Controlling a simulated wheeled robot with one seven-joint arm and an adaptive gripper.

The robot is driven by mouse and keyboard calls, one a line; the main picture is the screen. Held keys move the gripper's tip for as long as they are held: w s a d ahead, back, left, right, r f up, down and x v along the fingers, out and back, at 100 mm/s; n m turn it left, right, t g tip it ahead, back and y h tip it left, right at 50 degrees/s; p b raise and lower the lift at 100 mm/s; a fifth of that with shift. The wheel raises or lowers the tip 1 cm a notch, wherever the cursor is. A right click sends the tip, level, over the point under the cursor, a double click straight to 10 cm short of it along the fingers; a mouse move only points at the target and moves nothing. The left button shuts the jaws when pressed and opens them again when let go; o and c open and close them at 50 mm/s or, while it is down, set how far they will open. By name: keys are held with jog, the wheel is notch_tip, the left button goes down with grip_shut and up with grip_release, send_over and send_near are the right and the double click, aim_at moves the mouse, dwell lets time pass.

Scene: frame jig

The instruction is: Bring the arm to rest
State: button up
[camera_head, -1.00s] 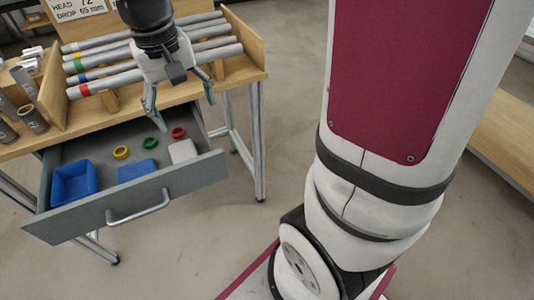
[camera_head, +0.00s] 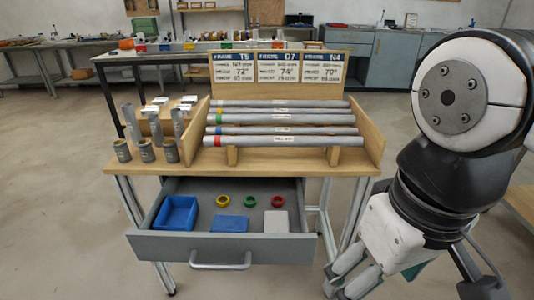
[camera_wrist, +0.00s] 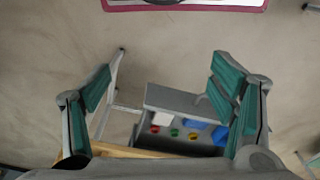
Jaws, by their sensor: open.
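My gripper shows in the wrist view (camera_wrist: 165,105), with its two green-padded fingers wide apart and nothing between them. In the head view my arm is folded close at the right side, with the gripper low at the bottom right and partly cut off by the frame edge. It is to the right of the workbench (camera_head: 125,165) and its open drawer (camera_head: 165,247), apart from both.
The drawer holds a blue tray (camera_head: 176,213), a blue block (camera_head: 229,224), a light grey block (camera_head: 276,221) and yellow, green and red rings. Grey tubes (camera_head: 283,141) lie in a wooden rack on the bench. Floor left of the bench is clear.

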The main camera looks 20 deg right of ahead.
dwell(0.4)
notch_tip(320, 180, up, 19)
jog(key=t+p, duration=0.3)
jog(key=p, duration=1.4)
jog(key=shift+o, duration=0.4)
jog(key=shift+a+r+p, duration=0.15)
jog(key=shift+r+p, duration=0.1)
jog(key=shift+p, duration=0.15)
jog(key=o, duration=0.4)
jog(key=shift+w+r, duration=0.1)
jog(key=shift+o, duration=0.2)
jog(key=n+g+b, duration=0.4)
jog(key=n+b, duration=0.1)
jog(key=n, duration=1)
send_over(274, 223)
notch_tip(274, 223, down, 30)
notch_tip(274, 223, down, 13)
jog(key=shift+f+b, duration=0.2)
jog(key=shift+b, duration=0.25)
